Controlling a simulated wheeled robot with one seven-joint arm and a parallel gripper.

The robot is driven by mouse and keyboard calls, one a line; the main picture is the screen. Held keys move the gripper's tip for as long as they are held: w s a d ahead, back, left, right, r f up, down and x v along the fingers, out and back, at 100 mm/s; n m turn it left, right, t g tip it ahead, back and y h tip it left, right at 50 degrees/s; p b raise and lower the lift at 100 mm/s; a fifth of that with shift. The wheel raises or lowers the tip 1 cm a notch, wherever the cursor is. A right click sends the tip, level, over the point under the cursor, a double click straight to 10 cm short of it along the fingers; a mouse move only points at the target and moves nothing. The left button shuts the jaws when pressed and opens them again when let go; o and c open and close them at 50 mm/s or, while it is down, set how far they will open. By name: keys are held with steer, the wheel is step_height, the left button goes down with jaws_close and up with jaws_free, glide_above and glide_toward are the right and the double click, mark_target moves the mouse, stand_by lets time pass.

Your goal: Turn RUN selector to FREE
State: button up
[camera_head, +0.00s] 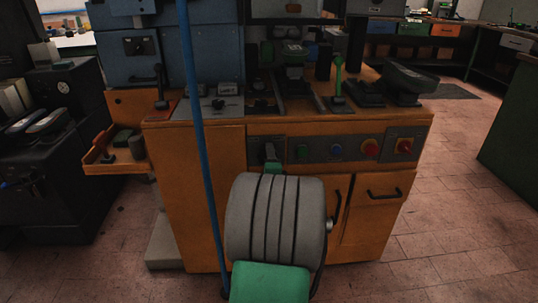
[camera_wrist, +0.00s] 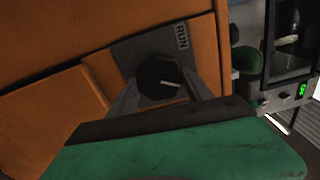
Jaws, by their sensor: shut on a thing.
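The RUN selector (camera_wrist: 158,75) is a round black knob with a white pointer mark, on a grey plate lettered RUN (camera_wrist: 182,36) in the wrist view. The mark points to the right in that picture. The word FREE cannot be read. My gripper (camera_wrist: 163,92) has its two grey fingers on either side of the knob and is shut on it. In the head view my gripper (camera_head: 271,158) is against the left end of the grey control panel, and the knob is hidden behind it.
An orange cabinet (camera_head: 200,195) stands below. A blue pole (camera_head: 198,130) rises left of my arm. An orange tray (camera_head: 115,158) juts out left.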

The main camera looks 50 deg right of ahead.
steer(key=shift+w+m+p, duration=0.1)
steer(key=shift+m+p, duration=1.95)
steer(key=shift+m, duration=0.85)
steer(key=shift+f, duration=0.1)
steer(key=o, duration=1.4)
steer(key=shift+c, duration=0.2)
steer(key=v, duration=0.8)
